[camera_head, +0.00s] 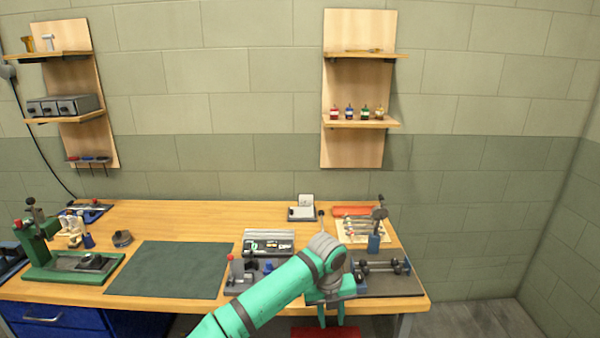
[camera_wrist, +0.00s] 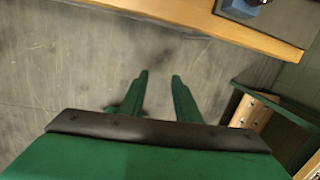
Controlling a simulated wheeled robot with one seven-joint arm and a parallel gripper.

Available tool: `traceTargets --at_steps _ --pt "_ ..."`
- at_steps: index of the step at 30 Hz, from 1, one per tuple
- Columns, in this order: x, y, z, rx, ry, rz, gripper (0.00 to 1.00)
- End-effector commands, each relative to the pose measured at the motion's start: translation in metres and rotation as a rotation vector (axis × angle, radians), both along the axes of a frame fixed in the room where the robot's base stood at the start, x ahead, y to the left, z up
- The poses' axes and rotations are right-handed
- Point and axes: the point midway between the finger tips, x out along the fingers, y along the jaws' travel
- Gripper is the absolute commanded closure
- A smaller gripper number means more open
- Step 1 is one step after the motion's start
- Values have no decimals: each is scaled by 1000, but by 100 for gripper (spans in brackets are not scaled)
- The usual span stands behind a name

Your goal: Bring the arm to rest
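My green arm reaches from the bottom of the head view toward the front right edge of the workbench. My gripper (camera_head: 331,322) points down at the bench's front edge, its wrist in front of the dark mat.
The wooden workbench (camera_head: 190,215) spans the view; its edge (camera_wrist: 200,20) crosses the wrist view's top. A green press (camera_head: 40,245) stands left, a bare dark green mat (camera_head: 172,270) centre left. A wrench rack (camera_head: 358,230) and dumbbell-like part (camera_head: 384,267) lie right. Shelves hang behind.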

Motion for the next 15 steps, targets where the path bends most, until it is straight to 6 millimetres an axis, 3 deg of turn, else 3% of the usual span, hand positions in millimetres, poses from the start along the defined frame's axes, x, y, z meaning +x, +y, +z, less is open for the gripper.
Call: traceTargets --at_steps 6,15 --pt "-14 -91 -25 -252 -30 98 70" --pt "-41 -202 -29 -637 -14 318 70"
